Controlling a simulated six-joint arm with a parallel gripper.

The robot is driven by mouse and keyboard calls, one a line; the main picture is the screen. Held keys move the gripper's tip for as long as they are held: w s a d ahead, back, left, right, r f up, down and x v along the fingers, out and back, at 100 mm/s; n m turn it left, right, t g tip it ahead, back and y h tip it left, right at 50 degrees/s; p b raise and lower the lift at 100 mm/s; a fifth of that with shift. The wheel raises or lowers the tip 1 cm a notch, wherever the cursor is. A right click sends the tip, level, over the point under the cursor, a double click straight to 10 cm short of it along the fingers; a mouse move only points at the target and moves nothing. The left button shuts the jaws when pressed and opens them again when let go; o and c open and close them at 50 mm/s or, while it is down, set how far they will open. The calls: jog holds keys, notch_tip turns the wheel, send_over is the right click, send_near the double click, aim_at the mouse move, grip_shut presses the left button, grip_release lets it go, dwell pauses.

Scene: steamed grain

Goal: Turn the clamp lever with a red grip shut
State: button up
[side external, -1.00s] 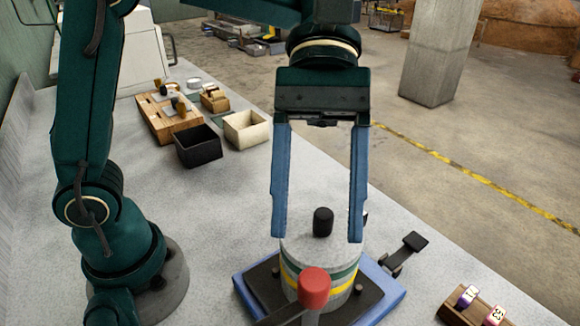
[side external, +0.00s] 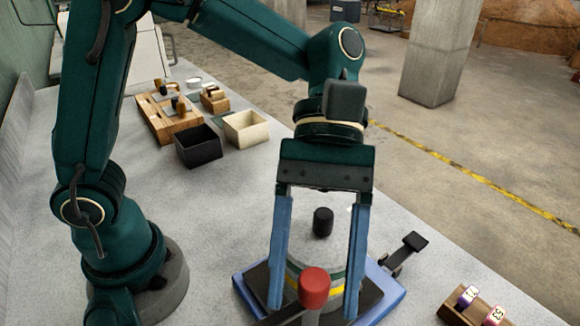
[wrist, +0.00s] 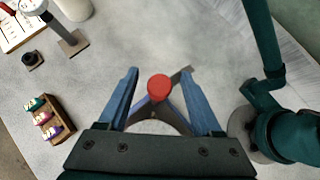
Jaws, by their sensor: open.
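The clamp lever's red grip (side external: 315,287) stands upright at the front of a banded grey drum (side external: 303,262), on a blue base (side external: 388,290). A dark lever arm (side external: 282,316) runs from below the grip to the lower left. My gripper (side external: 312,308) is open, its two blue fingers low on either side of the grip in the picture. In the wrist view, the red grip (wrist: 158,87) shows between the spread fingers (wrist: 159,72), with a gap on each side. The lever's lower part is cut off in the side view.
A black knob (side external: 323,221) tops the drum. Black (side external: 198,147) and cream (side external: 246,131) boxes are farther back; the bench between is clear.

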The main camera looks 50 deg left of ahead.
grip_shut()
jog(key=shift+m, duration=0.3)
jog(key=m+g+y, duration=0.1)
jog(key=m+y, duration=0.1)
jog(key=m, duration=0.1)
jog(key=shift+m+g+y, duration=0.3)
jog(key=shift+g+y, duration=0.1)
jog(key=shift+m+g+y, duration=0.4)
jog(key=shift+m+y, duration=0.9)
jog(key=shift+m, duration=0.4)
grip_release()
